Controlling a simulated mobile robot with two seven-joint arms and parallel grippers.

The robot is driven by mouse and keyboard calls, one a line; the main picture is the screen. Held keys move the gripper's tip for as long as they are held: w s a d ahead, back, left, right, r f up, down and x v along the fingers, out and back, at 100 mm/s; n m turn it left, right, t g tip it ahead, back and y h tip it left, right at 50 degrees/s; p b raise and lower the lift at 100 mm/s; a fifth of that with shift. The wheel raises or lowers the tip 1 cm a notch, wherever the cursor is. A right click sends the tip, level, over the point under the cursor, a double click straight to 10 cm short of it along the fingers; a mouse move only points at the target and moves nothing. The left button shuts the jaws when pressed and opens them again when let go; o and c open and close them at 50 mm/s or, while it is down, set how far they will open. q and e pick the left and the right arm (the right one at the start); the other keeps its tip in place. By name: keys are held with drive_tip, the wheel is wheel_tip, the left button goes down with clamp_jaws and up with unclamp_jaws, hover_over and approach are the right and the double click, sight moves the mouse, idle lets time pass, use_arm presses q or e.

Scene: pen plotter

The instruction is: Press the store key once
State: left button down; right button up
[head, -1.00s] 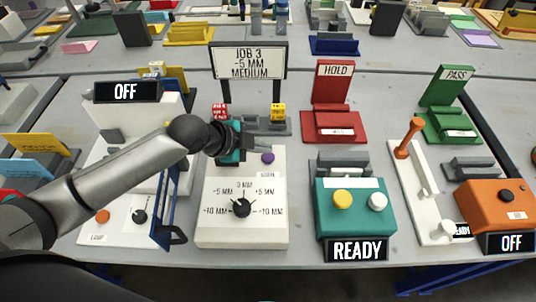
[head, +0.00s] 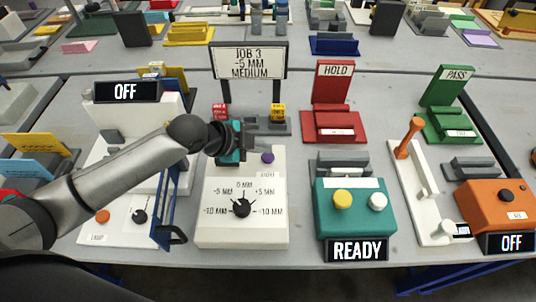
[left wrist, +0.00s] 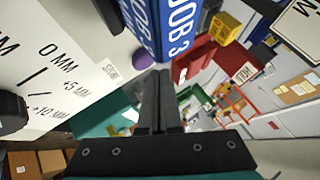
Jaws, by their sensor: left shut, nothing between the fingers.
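The store key is a round purple button (head: 267,157) on the white dial box (head: 212,236), behind its dial. In the left wrist view the purple key (left wrist: 142,60) shows beside the STORE label, partly hidden by my fingers. My left gripper (head: 264,143) is shut and empty, just above and behind the key in the head view. In the left wrist view its closed fingertips (left wrist: 155,74) lie close to the key's right edge. I cannot tell for sure whether they touch it. My right gripper is not in view.
A black dial (head: 242,208) sits in front of the key. A teal box (head: 350,212) with a READY display is to the right.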

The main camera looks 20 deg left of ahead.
sight(263, 158)
use_arm(q)
drive_tip(key=shift+f, duration=0.1)
drive_tip(key=shift+f, duration=0.35)
drive_tip(key=shift+f+b, duration=0.3)
drive_tip(key=shift+f, duration=0.2)
idle(0.6)
drive_tip(key=shift+r, duration=0.1)
drive_tip(key=shift+r+p, duration=0.85)
drive_tip(key=shift+p, duration=0.2)
wheel_tip(263, 158, up, 5)
drive_tip(key=p, duration=0.5)
